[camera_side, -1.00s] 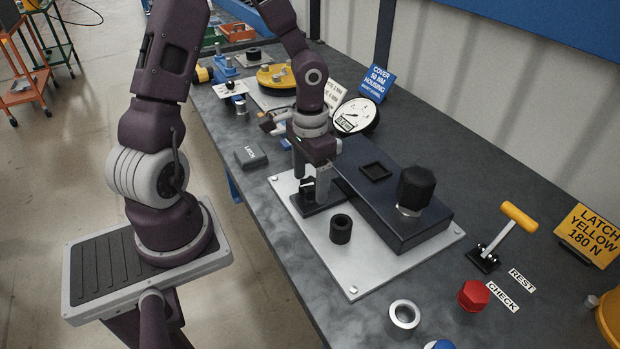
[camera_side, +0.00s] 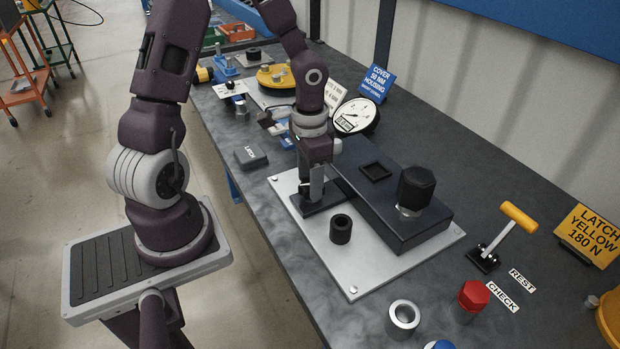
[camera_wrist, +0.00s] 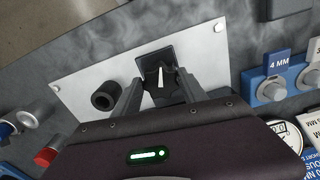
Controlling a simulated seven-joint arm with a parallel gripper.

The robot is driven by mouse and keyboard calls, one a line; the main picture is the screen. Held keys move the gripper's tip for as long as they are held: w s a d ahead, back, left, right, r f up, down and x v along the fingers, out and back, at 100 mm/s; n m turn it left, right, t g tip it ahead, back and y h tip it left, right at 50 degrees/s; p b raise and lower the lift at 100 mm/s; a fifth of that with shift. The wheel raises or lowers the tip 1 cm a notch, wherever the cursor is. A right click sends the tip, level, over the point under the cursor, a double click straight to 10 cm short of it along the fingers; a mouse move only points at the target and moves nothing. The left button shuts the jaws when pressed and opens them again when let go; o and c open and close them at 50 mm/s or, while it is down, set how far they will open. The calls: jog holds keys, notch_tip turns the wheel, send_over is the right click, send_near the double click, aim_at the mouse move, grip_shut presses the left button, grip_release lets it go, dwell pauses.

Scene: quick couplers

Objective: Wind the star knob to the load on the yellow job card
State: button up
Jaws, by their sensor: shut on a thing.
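The black star knob (camera_wrist: 158,76) with a white pointer line sits on a dark block on the pale metal plate. My gripper (camera_wrist: 157,84) has a finger on each side of it and is shut on it. In the side view my gripper (camera_side: 314,190) is low over the dark block, and the fingers mostly hide the knob. The yellow job card (camera_side: 586,234) at the far right reads "LATCH YELLOW 180 N". A round white dial gauge (camera_side: 356,116) stands behind my gripper; its reading is too small to tell.
A dark housing (camera_side: 395,195) with a black knob (camera_side: 415,188) stands right of my gripper. A black collar (camera_side: 341,229) is on the plate (camera_side: 355,282) in front. A yellow-handled lever (camera_side: 519,217), red cap (camera_side: 474,295) and metal ring (camera_side: 403,315) are farther right.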

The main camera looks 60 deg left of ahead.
jog(key=o, duration=1.4)
jog(key=shift+c, duration=0.2)
notch_tip(320, 180, up, 6)
jog(key=shift+a+r, duration=0.1)
jog(key=shift+r, duration=0.45)
jog(key=shift+s+r, duration=0.1)
jog(key=shift+r, duration=0.2)
jog(key=s+d+r+n+t, duration=0.1)
jog(key=s+d+r+t, duration=0.4)
jog(key=s+d+r, duration=0.5)
jog(key=s+r, duration=0.3)
jog(key=shift+r+t, duration=0.2)
jog(key=shift+t, duration=0.1)
jog(key=shift+a, duration=0.1)
